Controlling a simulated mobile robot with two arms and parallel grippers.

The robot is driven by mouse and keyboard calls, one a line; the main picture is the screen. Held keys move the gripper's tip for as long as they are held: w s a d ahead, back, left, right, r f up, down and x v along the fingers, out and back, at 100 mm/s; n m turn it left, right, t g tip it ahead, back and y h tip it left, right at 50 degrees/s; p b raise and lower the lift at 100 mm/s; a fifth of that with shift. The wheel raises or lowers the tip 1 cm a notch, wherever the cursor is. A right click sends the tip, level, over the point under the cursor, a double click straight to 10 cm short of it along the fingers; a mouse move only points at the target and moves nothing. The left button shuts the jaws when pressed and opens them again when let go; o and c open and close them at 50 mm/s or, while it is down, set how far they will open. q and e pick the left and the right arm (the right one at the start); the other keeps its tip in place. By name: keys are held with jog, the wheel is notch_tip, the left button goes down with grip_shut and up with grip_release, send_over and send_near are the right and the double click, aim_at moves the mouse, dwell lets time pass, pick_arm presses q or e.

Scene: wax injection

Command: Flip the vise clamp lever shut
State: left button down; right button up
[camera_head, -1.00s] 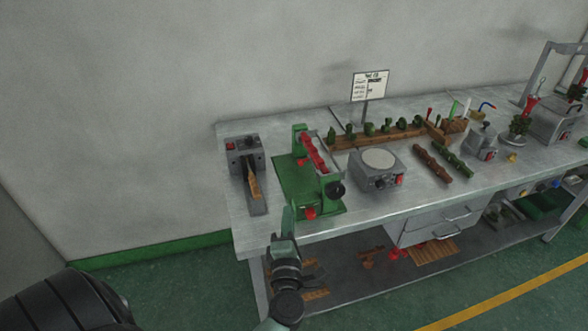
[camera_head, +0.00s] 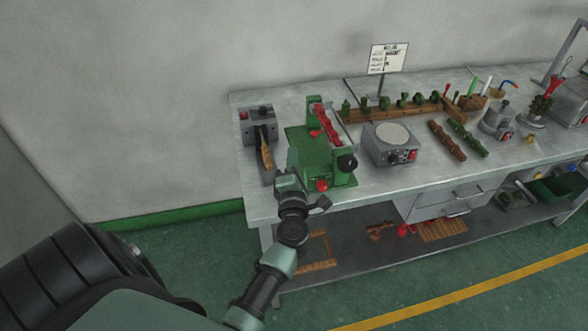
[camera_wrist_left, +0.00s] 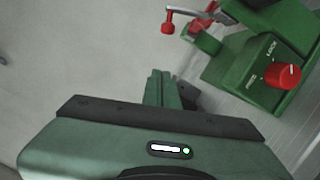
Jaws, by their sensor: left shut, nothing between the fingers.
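The green vise (camera_head: 322,155) stands near the left end of the bench, with red jaw parts (camera_head: 326,125) on top and a black knob on its right side. In the left wrist view its green body (camera_wrist_left: 235,82) shows at upper right, with a red knob (camera_wrist_left: 283,75) beside the word LOCK. A thin grey lever with a red tip (camera_wrist_left: 168,24) sticks out to the left there. My left gripper (camera_head: 292,162) is at the vise's front left side. Its green fingers (camera_wrist_left: 162,88) are shut and empty, apart from the lever in the wrist view.
A grey device with a wooden handle (camera_head: 266,155) is close left of the vise. A grey round-topped unit (camera_head: 392,143) stands to its right. A sign (camera_head: 388,58) and a wooden rack (camera_head: 390,112) are behind. Bare bench top (camera_head: 425,177) lies at front right.

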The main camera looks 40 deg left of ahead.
pick_arm(q)
jog(key=w, duration=0.1)
jog(key=w+r, duration=0.1)
jog(key=w, duration=0.1)
jog(key=w+d, duration=0.1)
jog(key=w, duration=0.1)
jog(key=shift+r, duration=0.25)
